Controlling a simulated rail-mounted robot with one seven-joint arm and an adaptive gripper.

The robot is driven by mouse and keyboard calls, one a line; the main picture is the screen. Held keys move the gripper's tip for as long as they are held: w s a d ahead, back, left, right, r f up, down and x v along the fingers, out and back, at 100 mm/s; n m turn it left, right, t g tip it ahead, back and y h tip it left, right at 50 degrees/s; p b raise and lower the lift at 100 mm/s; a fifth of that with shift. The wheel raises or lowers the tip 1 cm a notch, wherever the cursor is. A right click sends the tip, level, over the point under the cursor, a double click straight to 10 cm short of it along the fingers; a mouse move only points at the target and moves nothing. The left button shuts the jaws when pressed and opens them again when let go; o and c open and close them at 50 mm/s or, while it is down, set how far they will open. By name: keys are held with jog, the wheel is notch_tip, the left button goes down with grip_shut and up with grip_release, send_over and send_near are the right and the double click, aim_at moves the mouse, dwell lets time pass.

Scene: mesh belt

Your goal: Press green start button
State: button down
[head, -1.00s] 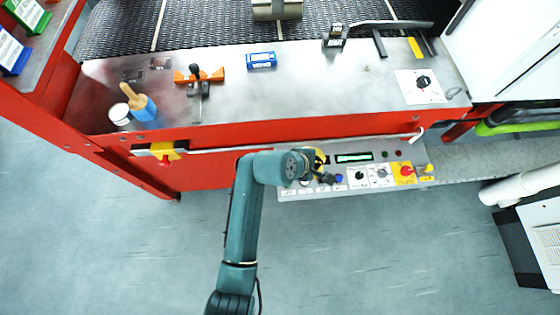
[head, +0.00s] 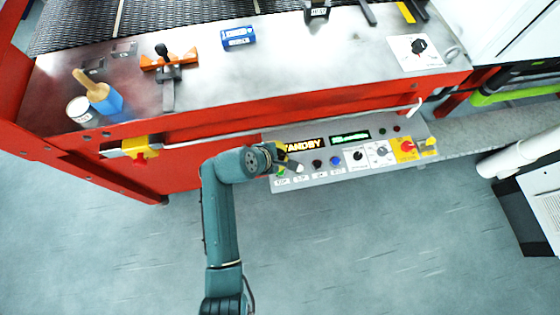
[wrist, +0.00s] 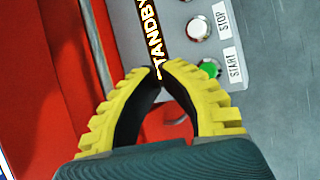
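In the head view the green button (head: 281,172) is a small spot at the panel's left end, right by my gripper (head: 287,160). In the wrist view my gripper (wrist: 163,68) has its yellow fingertips together with nothing held, left of the button. I cannot tell whether the finger touches the button.
The white stop button (wrist: 198,28) is close beside the start button. The STANDBY display (head: 304,145) is lit behind the gripper. Dark and blue buttons, dials and a red emergency stop (head: 407,146) lie farther right on the panel. The red machine edge rises behind it.

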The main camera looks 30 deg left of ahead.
notch_tip(320, 180, down, 6)
jog(key=b, duration=0.6)
jog(key=shift+r, duration=0.2)
jog(key=shift+f+b, duration=0.35)
jog(key=shift+f, duration=0.7)
jog(key=shift+f, duration=0.15)
jog(key=shift+f, duration=0.3)
